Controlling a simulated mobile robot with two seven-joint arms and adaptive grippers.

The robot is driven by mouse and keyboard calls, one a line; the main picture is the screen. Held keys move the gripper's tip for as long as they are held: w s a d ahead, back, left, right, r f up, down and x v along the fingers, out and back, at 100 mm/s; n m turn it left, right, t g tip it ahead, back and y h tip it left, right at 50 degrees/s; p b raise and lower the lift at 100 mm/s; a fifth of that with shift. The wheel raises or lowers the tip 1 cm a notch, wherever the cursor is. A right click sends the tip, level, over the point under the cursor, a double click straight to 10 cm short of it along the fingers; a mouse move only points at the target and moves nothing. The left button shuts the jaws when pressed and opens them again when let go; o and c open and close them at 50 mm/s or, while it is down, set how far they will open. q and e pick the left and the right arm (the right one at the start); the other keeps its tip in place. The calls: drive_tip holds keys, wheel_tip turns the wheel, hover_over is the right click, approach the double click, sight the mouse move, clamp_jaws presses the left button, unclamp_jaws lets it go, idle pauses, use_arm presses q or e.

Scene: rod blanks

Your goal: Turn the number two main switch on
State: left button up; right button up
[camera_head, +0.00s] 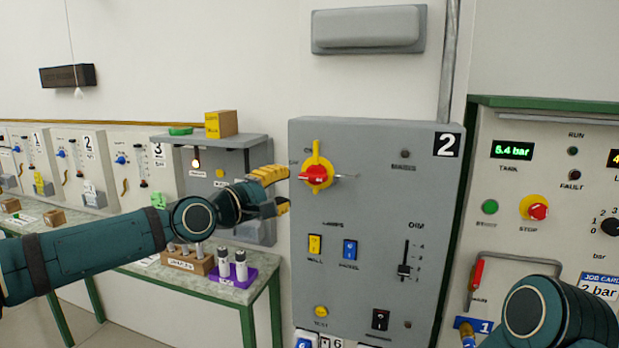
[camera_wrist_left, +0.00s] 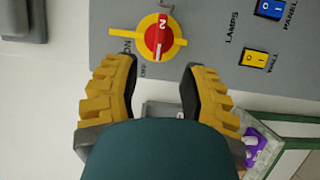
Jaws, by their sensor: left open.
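The number two main switch (camera_head: 316,176) is on the upper left of the grey panel marked 2 (camera_head: 375,225). It has a red knob on a yellow plate whose bar stands upright. In the left wrist view the red knob (camera_wrist_left: 158,38) carries a 2 and a white line pointing down the picture; OFF and ON labels stand beside it. In the head view the red knob lies sideways. My left gripper (camera_head: 277,190) is open and empty, just left of the switch; in the left wrist view its fingers (camera_wrist_left: 160,72) are apart, short of the knob.
A thin grey hook (camera_head: 345,176) sticks out right of the switch. Lamp switches (camera_head: 315,245) and a slider (camera_head: 404,270) sit lower on the panel. A bench (camera_head: 225,290) with a purple holder (camera_head: 235,276) stands left. My right arm shows at the lower right.

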sight(309, 178)
use_arm(q)
drive_tip(key=p+x, duration=0.1)
drive_tip(key=x, duration=0.8)
drive_tip(key=shift+c, duration=0.4)
clamp_jaws()
